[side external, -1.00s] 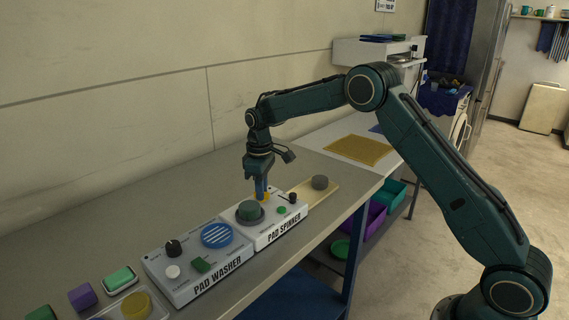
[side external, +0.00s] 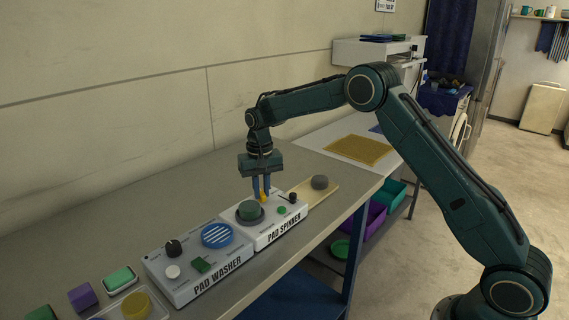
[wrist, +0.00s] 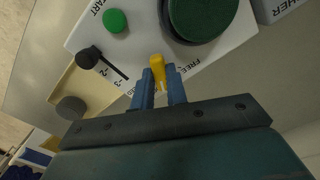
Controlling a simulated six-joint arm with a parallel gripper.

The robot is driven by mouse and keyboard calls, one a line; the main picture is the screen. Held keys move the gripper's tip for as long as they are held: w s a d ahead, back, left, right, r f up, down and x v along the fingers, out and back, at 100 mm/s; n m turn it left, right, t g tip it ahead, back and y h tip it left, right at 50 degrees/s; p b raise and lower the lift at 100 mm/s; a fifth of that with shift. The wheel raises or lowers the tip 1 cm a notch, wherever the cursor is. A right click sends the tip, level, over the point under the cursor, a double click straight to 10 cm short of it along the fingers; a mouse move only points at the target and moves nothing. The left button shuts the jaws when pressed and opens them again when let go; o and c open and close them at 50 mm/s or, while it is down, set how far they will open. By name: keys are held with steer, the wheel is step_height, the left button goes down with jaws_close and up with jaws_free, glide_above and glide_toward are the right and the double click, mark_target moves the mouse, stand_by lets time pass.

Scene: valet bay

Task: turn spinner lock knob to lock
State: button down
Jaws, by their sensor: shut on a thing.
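The pad spinner (side external: 278,229) is a white box on the bench, with a round grey-green pad (side external: 249,210) in its bowl. Its yellow lock knob (side external: 263,197) stands at the back of the top face and also shows in the wrist view (wrist: 158,63). My gripper (side external: 262,192) points down over the box, its blue fingers shut on the yellow knob, one on each side. In the wrist view, the lettering by the knob is partly hidden by my fingers (wrist: 160,82); "FREE" shows to the right.
A green button (wrist: 115,21) and black slider knob (wrist: 89,56) are on the spinner's top. The pad washer (side external: 200,262) adjoins it on the left. A board with a grey pad (side external: 320,182) lies on the right. The bench behind is clear.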

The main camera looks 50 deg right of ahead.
mark_target(262, 192)
steer(key=shift+r+m, duration=0.1)
steer(key=shift+m, duration=1.6)
steer(key=c, duration=1.4)
jaws_free()
step_height(262, 192, up, 14)
